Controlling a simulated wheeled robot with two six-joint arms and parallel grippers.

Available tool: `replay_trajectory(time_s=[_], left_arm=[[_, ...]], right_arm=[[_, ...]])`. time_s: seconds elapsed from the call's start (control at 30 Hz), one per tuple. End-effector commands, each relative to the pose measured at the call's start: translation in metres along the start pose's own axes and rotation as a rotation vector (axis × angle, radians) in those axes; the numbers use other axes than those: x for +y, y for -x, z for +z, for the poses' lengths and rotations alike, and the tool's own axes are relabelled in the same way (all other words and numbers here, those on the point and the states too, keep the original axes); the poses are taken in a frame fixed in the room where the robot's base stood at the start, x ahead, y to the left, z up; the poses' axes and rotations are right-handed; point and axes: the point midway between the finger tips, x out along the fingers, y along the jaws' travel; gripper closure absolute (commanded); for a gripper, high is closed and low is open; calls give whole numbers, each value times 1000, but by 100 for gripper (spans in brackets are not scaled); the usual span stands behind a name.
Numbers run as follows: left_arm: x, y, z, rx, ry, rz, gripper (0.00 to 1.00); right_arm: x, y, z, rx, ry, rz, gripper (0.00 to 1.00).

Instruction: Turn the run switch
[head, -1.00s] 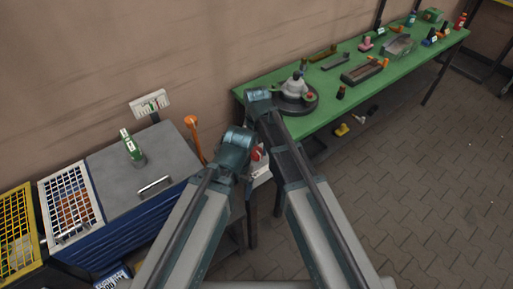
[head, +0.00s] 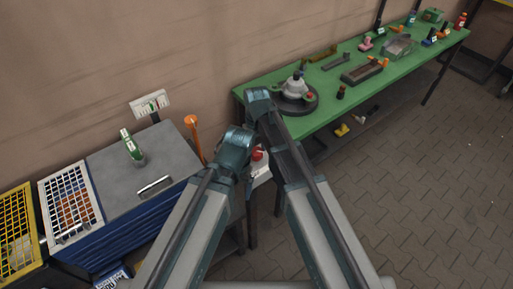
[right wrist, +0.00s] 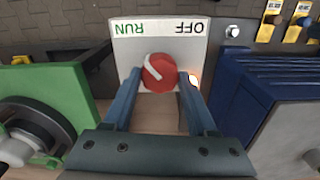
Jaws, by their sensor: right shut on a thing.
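The run switch is a red round knob (right wrist: 159,73) with a white pointer mark, on a pale plate (right wrist: 185,48) lettered RUN and OFF, upside down in the right wrist view. The pointer slants up and left, toward the RUN lettering. My right gripper (right wrist: 159,82) has one finger on each side of the knob and is shut on it. In the head view the red knob (head: 257,153) shows between my arm links, on a pale box partly hidden by them. The right fingers are hard to make out there. My left gripper is not in view.
A green bench (head: 330,85) with a round turntable (head: 298,102) and several small parts stands to the right. A grey-topped blue cabinet (head: 120,185) with mesh-covered bins is at left. A small light (right wrist: 195,77) glows beside the right finger. The paved floor at right is clear.

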Motion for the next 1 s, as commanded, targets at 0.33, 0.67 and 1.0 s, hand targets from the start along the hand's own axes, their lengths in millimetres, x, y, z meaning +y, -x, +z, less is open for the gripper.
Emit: replay_trajectory(time_s=[0.33,0.67,1.0], left_arm=[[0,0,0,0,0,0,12],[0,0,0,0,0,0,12],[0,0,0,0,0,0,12]], right_arm=[[0,0,0,0,39,0,98],[0,0,0,0,38,0,33],[0,0,0,0,37,0,12]])
